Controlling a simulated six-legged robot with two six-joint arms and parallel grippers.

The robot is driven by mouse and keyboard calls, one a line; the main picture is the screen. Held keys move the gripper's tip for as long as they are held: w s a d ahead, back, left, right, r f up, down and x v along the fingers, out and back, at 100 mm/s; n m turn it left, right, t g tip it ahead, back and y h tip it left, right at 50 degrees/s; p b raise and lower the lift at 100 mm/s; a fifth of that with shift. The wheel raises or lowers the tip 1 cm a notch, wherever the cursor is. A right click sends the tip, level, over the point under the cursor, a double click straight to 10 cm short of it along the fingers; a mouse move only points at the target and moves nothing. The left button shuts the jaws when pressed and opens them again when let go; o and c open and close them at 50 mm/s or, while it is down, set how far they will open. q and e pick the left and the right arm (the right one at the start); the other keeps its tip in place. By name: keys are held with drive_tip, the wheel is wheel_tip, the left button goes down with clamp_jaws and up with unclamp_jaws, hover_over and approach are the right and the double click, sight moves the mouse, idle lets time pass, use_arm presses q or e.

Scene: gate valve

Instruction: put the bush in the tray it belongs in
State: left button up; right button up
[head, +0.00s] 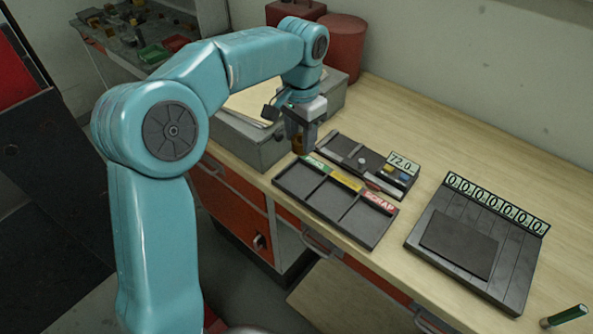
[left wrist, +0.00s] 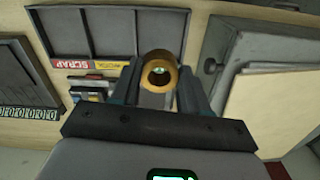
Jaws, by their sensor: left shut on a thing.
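My left gripper (head: 302,140) is shut on the bush (head: 299,147), a bronze-coloured hollow ring. In the left wrist view the bush (left wrist: 158,70) sits between the fingers (left wrist: 160,88) with its bore facing the camera. The dark tray (head: 340,228) has three compartments with green, yellow and red labels along its back edge; the red one reads SCRAP. The gripper holds the bush near the tray's back left corner, by the green label. The tray (left wrist: 110,8) also shows in the left wrist view. My right gripper is not in view.
Behind the tray is a dark gauge block (head: 350,158) with a display reading 72.0. A dark counter unit (head: 465,245) with several zeros stands to the right. A grey box (head: 245,135) is left of the gripper. A green cylinder (head: 567,315) lies at the lower right.

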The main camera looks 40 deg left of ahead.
use_arm(q)
wheel_tip(320, 180, down, 7)
drive_tip(key=shift+a+r, duration=0.1)
drive_tip(key=shift+r, duration=0.1)
wheel_tip(320, 180, down, 4)
drive_tip(key=shift+r, duration=0.25)
drive_tip(key=shift+f, duration=0.5)
drive_tip(key=shift+r, duration=0.1)
drive_tip(key=shift+f, duration=0.3)
drive_tip(key=o, duration=1)
drive_tip(key=shift+r, duration=0.15)
